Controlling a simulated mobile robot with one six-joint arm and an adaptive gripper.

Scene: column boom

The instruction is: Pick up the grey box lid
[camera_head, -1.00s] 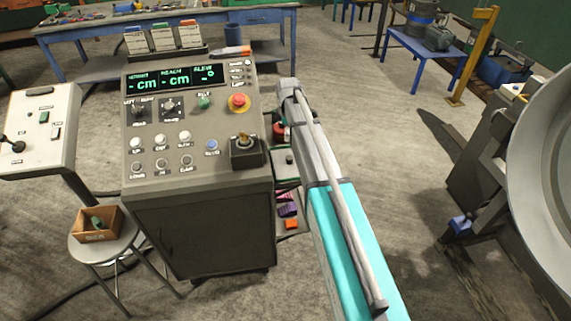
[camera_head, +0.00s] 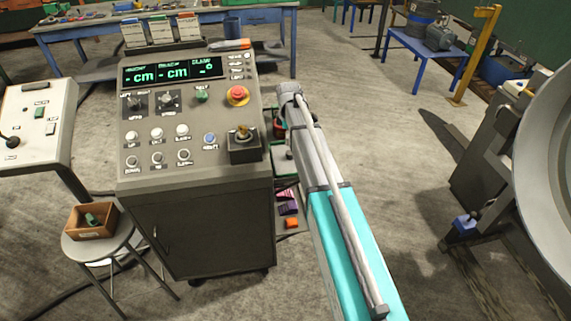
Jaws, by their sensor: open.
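I cannot pick out a grey box lid with certainty. A small pale grey-green flat thing (camera_head: 281,158) with a dark spot lies just right of the console, partly hidden by my arm; I cannot tell whether it is the lid. My arm, teal and grey, reaches up the middle of the picture and ends at a grey joint beside the console. My gripper does not show.
A grey control console (camera_head: 190,200) stands left of my arm. A stool (camera_head: 98,247) carries an open brown box (camera_head: 91,229). Purple and orange things (camera_head: 290,223) lie low beside the console. A large grey disc (camera_head: 545,180) stands right. Floor between is clear.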

